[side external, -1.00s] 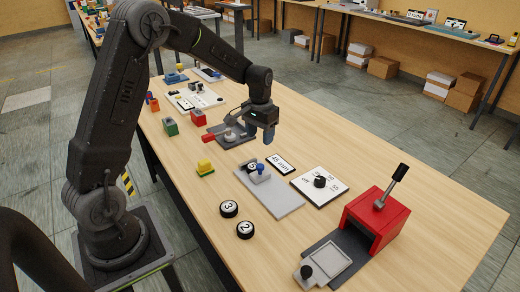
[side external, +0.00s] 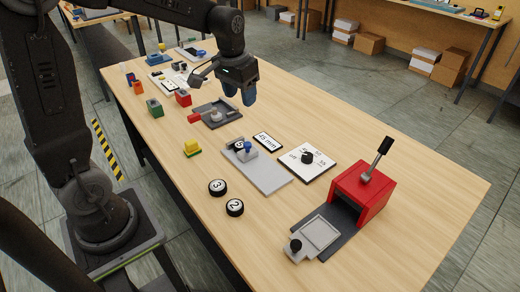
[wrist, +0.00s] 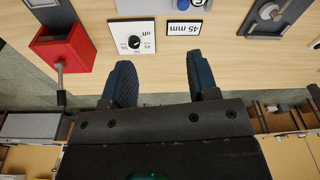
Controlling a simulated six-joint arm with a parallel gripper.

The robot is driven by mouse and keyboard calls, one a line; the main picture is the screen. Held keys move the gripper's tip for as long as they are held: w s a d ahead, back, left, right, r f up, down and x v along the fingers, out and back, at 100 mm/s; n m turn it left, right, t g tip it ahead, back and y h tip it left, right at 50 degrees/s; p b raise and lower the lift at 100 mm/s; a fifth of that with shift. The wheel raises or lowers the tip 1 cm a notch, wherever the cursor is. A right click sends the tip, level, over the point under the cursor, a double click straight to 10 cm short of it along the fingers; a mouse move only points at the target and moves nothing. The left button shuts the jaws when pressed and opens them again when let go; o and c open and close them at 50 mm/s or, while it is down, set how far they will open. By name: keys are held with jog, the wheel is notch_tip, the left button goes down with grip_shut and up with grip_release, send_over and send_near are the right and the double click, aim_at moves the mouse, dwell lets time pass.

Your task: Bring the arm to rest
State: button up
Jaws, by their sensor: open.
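My gripper (side external: 236,92) hangs above the back part of the wooden table, clear of everything on it. Its two blue fingers are apart with nothing between them. In the wrist view my gripper (wrist: 163,80) also shows open and empty over bare wood near a table edge. Below it in that view are the dial plate (wrist: 130,28) reading "off" and the "45 mm" card (wrist: 184,28). My arm is raised and bent over the table.
A red lever press (side external: 362,194) stands at the right front. The right side is mostly bare.

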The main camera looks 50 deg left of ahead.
jog(key=s+d+r+m+t, duration=0.1)
jog(key=s+d, duration=0.3)
jog(key=s, duration=0.5)
jog(key=s+d+r+m+t, duration=0.1)
jog(key=s+d+r+t, duration=0.1)
jog(key=s+d, duration=0.3)
jog(key=s+r, duration=0.1)
jog(key=s, duration=0.3)
jog(key=shift+r+t, duration=0.2)
jog(key=shift+t, duration=0.2)
